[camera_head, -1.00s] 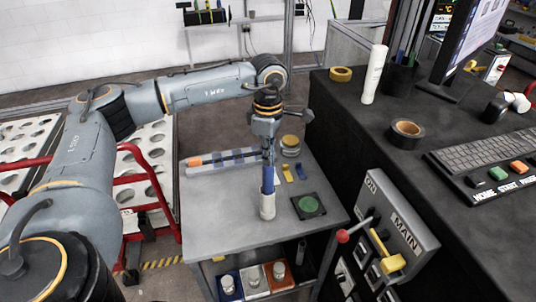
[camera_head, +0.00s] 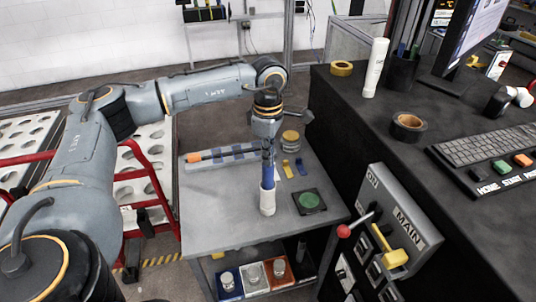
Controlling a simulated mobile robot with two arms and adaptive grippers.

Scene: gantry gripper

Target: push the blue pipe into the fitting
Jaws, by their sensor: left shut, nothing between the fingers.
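The blue pipe (camera_head: 268,175) stands upright on the grey table, with its lower end in the white fitting (camera_head: 267,202). How deep it sits inside is hidden by the fitting wall. My left gripper (camera_head: 268,152) points down from the end of my left arm, directly above the pipe and in line with it. Its fingers are shut with nothing between them. They overlap the pipe's top in this view, so I cannot tell whether they touch it. My right gripper is not in view.
On the grey table (camera_head: 215,220) are a rack with an orange-tipped rod (camera_head: 193,157), small yellow and blue pieces, a jar (camera_head: 290,140) and a green button (camera_head: 309,201). A control box (camera_head: 405,225) with levers and a black desk (camera_head: 350,120) border it on the right.

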